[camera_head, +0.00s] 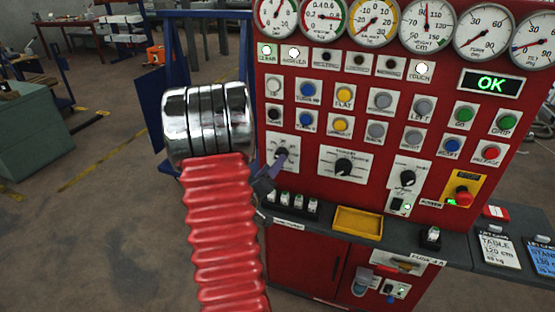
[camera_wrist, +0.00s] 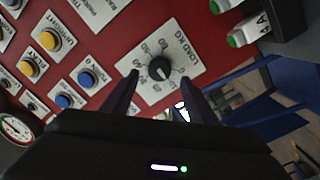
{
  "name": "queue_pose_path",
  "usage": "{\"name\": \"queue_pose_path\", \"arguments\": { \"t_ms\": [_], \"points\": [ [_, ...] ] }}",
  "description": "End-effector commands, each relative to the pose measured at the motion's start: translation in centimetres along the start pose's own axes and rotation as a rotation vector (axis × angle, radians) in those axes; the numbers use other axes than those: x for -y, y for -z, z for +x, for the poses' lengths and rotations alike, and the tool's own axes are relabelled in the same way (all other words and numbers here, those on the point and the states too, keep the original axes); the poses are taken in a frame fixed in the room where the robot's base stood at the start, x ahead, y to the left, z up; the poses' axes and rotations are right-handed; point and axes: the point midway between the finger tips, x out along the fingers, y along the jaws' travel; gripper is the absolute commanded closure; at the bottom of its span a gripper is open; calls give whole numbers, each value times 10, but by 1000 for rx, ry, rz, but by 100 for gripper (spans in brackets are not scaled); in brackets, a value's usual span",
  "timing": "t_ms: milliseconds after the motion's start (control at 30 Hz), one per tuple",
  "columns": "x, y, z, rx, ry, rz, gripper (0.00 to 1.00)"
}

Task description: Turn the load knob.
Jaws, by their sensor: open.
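The load knob (camera_wrist: 160,69) is a small round black knob on a white plate marked LOAD KG, with a scale around it, on the red panel. In the wrist view my gripper (camera_wrist: 158,79) is open, with one dark finger to each side of the knob. The knob shows between the tips with gaps on both sides; no contact is visible, and the exact depth is hard to tell. In the head view my gripper (camera_head: 274,170) is at the panel's left edge, in front of the knob plate (camera_head: 280,143), partly hidden behind my arm.
The panel (camera_head: 330,120) carries buttons, other knobs, gauges and a lit OK display (camera_head: 490,83). A shelf below holds a yellow tray (camera_head: 358,222) and several green-topped pieces (camera_head: 285,198) close under my gripper. A blue frame (camera_head: 210,20) stands behind on the left.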

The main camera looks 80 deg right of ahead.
Motion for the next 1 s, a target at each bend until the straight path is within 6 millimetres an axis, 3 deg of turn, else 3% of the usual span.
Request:
{"name": "queue_pose_path", "arguments": {
  "t_ms": [300,667,1000],
  "points": [
    [0,0,40,-1,-1,1,47],
    [0,0,46,-1,1,0,47],
    [0,1,46,-2,1,0,69]
  ]
}}
